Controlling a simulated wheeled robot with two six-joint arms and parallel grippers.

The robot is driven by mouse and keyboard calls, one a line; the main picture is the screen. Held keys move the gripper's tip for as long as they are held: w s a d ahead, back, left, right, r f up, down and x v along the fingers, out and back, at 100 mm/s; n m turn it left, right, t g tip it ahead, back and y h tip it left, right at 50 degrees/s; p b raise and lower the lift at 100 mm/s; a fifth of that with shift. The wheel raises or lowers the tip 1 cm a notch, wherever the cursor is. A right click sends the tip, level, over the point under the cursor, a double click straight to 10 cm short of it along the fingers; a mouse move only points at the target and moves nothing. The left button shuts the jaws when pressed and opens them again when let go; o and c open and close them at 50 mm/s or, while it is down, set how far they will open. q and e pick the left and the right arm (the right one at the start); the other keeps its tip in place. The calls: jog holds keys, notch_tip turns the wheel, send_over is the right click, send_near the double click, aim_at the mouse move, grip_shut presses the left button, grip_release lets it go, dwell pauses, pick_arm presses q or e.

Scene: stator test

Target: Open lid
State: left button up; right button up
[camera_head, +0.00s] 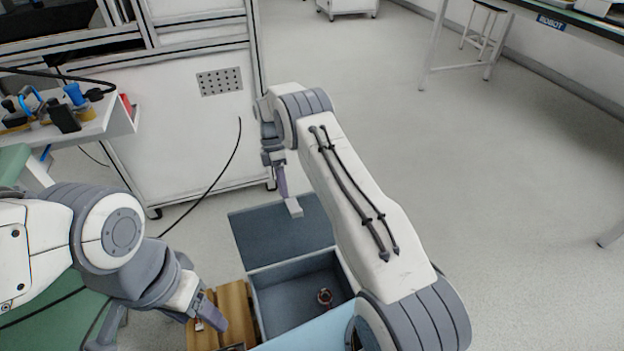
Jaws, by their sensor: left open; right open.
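A blue-grey box (258,297) stands at the bottom middle, open at the top. A dark blue-grey panel (265,236), apparently its lid, extends from the box's far edge, folded back away from the opening. A small dark ring-shaped part with some red (324,297) lies inside the box. My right gripper (290,203) is open and empty, above or at the panel; contact cannot be told. My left gripper (212,318) is open, left of the box, over brown wooden-looking pieces (236,302). My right arm hides the box's right side.
A light blue panel (305,334) lies along the box's near side, partly cut off. A white cabinet (180,130) stands behind, with a black cable (215,178) hanging down. A side table (122,122) with tools is at the left.

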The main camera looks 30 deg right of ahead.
jog(key=s+d+r+p, duration=0.1)
jog(key=s+d+r, duration=0.1)
jog(key=s+d, duration=0.1)
jog(key=s+d+r+p, duration=0.2)
jog(key=s+d+r, duration=0.1)
jog(key=shift+r, duration=0.2)
jog(key=shift+s+d+r, duration=0.15)
jog(key=shift+s+d, duration=0.25)
jog(key=shift+d, duration=0.05)
